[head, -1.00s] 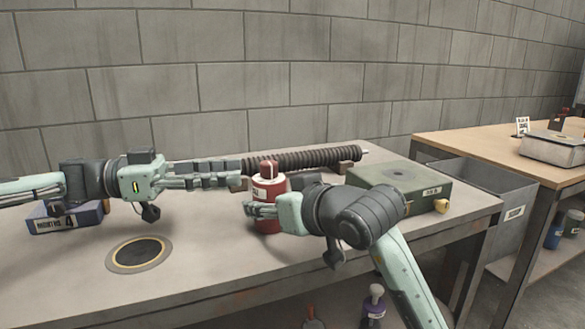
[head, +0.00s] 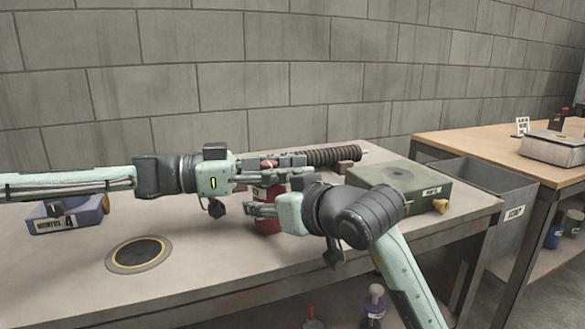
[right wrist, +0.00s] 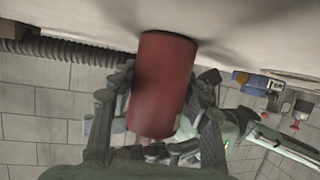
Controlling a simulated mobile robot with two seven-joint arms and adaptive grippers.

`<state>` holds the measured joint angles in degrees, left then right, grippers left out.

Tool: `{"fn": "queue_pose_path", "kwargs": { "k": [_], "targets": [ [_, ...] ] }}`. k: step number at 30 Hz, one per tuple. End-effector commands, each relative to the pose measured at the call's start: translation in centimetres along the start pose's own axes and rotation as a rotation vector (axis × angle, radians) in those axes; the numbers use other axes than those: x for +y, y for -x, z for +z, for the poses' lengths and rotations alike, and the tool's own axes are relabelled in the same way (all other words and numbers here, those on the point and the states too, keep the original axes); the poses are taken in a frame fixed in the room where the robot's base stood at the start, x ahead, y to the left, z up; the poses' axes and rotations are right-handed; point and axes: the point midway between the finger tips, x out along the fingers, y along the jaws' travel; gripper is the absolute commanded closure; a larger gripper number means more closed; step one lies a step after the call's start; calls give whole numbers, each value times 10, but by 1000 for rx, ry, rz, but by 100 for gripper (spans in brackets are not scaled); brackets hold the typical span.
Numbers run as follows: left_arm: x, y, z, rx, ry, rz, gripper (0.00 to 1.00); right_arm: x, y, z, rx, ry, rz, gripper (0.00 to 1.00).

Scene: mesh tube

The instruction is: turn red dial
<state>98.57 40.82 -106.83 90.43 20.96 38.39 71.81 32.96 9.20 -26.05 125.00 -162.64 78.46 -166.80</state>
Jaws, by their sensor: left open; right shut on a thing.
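A red canister (head: 267,223) stands on the workbench. A red knob-like top, which looks like the red dial (head: 267,163), shows partly between the fingers of my left gripper (head: 298,167). My left gripper is open and level at the height of the canister's top; whether it touches the dial I cannot tell. My right gripper (head: 256,208) is shut on the canister's side, below the left one. In the right wrist view the canister (right wrist: 160,90) sits between the right fingers, and its top is out of clear sight.
A black ribbed tube (head: 333,156) lies on supports behind. A green box (head: 405,183) is to the right, a blue box (head: 90,214) to the left. A round dark pad (head: 139,253) lies on the clear front left of the bench (head: 185,285).

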Motion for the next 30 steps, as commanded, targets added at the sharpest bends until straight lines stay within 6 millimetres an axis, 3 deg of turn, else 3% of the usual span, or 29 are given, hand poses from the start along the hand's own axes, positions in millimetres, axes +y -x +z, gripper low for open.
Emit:
{"fn": "queue_pose_path", "kwargs": {
  "k": [2, 11, 30],
  "targets": [
    [0, 0, 0, 0, 0, 0, 62, 0, 0, 0, 0, 0, 0, 86],
    [0, 0, 0, 0, 0, 0, 99, 0, 0, 0, 0, 0, 0, 86],
    [1, 0, -1, 4, -3, 70, 100, 0, 0, 0, 0, -1, 0, 86]
  ]
}}
